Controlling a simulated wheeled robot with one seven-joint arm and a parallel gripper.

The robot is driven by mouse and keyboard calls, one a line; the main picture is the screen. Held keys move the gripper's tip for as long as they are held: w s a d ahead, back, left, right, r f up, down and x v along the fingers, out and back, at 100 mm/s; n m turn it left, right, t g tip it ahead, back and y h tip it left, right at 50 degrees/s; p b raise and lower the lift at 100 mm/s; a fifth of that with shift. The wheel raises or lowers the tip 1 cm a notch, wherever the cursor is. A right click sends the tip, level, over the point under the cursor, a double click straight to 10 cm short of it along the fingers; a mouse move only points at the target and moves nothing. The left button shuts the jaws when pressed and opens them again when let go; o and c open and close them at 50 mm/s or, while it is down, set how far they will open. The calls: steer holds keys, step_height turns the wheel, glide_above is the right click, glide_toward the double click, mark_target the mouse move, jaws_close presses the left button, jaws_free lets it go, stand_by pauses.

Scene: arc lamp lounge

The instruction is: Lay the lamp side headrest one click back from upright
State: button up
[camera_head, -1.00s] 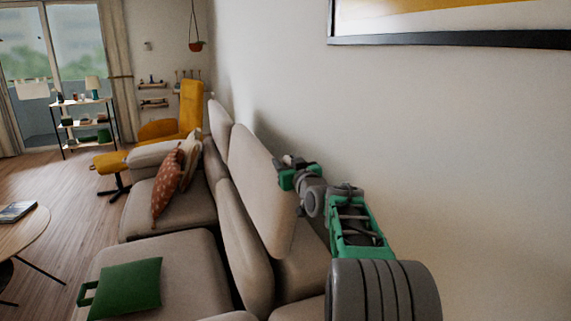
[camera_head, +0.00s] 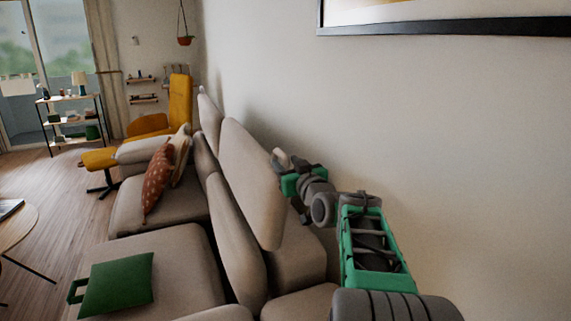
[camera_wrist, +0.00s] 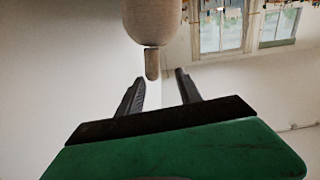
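The near beige headrest (camera_head: 252,180) stands raised above the sofa backrest, leaning slightly. A second, farther headrest (camera_head: 209,120) stands beyond it along the wall. No arc lamp is in view, so I cannot tell which is the lamp side one. My gripper (camera_head: 290,183) is beside the near headrest's wall-facing side, near its upper half. In the wrist view my gripper (camera_wrist: 158,84) has its two fingers apart with nothing between them. A beige headrest (camera_wrist: 183,22) shows above the fingers, with a narrower beige piece (camera_wrist: 152,63) below it. I cannot tell whether a finger touches the headrest.
The wall runs along the right, with a framed picture (camera_head: 440,22) above. A yellow chair (camera_head: 180,100) stands at the back. Open floor (camera_head: 70,195) lies left.

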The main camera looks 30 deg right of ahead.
steer(key=shift+s+f, duration=0.1)
steer(key=s+a+b, duration=0.1)
steer(key=s+b, duration=0.4)
steer(key=s, duration=0.3)
steer(key=shift+s+a, duration=0.15)
steer(key=shift+s, duration=0.2)
steer(key=shift+b, duration=0.55)
